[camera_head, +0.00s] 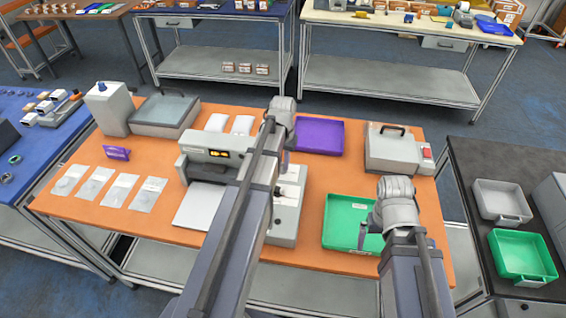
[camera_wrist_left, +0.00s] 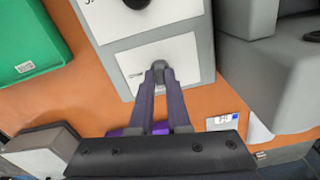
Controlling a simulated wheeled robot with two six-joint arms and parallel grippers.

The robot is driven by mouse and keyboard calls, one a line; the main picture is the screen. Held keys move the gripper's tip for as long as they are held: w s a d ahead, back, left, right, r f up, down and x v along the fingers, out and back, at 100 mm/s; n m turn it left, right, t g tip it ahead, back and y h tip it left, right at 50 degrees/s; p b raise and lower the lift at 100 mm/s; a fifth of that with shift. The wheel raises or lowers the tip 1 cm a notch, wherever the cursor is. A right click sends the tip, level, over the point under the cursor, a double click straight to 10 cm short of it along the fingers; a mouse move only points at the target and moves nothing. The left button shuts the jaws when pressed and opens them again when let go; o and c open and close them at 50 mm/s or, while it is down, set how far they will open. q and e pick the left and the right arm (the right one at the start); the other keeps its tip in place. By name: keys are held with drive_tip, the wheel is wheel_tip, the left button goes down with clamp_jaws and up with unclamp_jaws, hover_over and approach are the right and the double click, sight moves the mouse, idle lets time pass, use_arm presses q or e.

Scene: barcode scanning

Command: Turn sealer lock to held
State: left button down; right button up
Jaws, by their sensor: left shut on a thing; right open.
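The sealer (camera_head: 215,155) is a grey machine with a lit display, standing on the orange table. A grey control box (camera_head: 284,227) with white labelled panels stands close on its right; it fills the top of the left wrist view (camera_wrist_left: 120,72). My left gripper (camera_head: 284,160) reaches over this box. In the left wrist view its fingers (camera_wrist_left: 160,78) are closed on a small grey lock knob (camera_wrist_left: 160,64) on a white panel. The fingers hide part of the knob, and the panel's small print is unreadable. My right gripper (camera_head: 362,238) is open and empty above the green tray (camera_head: 338,215).
A purple tray (camera_head: 320,136) lies behind the control box. A grey device with a handle (camera_head: 392,150) stands at the back right. Several clear pouches (camera_head: 120,190) lie on the left of the table. A white bottle-like box (camera_head: 108,108) stands at the back left.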

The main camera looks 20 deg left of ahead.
use_arm(q)
drive_tip(key=m, duration=0.4)
drive_tip(key=shift+m, duration=0.3)
drive_tip(key=m, duration=0.3)
drive_tip(key=shift+m, duration=0.3)
drive_tip(key=m, duration=0.4)
drive_tip(key=shift+m, duration=1.7)
drive_tip(key=c, duration=0.9)
unclamp_jaws()
drive_tip(key=shift+r, duration=0.1)
